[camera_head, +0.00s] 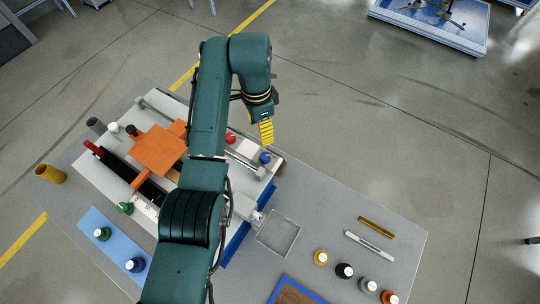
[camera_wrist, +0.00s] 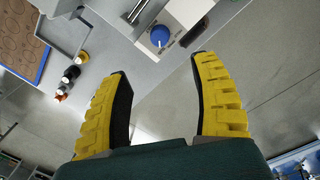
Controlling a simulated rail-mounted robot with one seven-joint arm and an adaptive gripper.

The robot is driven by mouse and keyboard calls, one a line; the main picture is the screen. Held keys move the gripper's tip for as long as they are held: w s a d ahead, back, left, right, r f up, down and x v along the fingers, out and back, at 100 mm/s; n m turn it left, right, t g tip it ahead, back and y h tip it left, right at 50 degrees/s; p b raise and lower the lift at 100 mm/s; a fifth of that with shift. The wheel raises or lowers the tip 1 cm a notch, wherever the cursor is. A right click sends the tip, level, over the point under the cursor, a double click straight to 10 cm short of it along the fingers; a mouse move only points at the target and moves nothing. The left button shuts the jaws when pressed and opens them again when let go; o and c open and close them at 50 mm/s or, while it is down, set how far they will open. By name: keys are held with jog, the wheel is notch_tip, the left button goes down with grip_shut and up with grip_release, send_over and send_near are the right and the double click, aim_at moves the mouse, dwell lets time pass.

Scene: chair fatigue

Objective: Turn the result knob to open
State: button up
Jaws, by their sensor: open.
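A blue knob (camera_head: 265,157) sits on the white panel at the right end of the machine. It also shows at the top of the wrist view (camera_wrist: 160,36), with small markings around it too small to read. A red knob (camera_head: 230,138) is on the same panel, partly beside my arm. I cannot read which one is labelled result. My gripper (camera_wrist: 160,76) is open and empty, its yellow fingers spread apart. In the head view my gripper (camera_head: 266,132) is by the machine's right end, close to the blue knob in the picture; it does not touch it.
The machine has an orange plate (camera_head: 160,151); my arm covers part of it. The grey table (camera_head: 330,222) holds a shallow square tray (camera_head: 279,235), two thin bars and several coloured-capped bottles (camera_head: 344,271) at the front right. Open floor lies beyond the table.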

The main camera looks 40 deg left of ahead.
aim_at(264, 156)
jog(key=f, duration=0.9)
jog(key=d+f, duration=0.1)
jog(key=f, duration=0.4)
jog(key=shift+s+d+f, duration=0.1)
jog(key=shift+s+f, duration=0.05)
jog(key=shift+f, duration=0.2)
grip_shut()
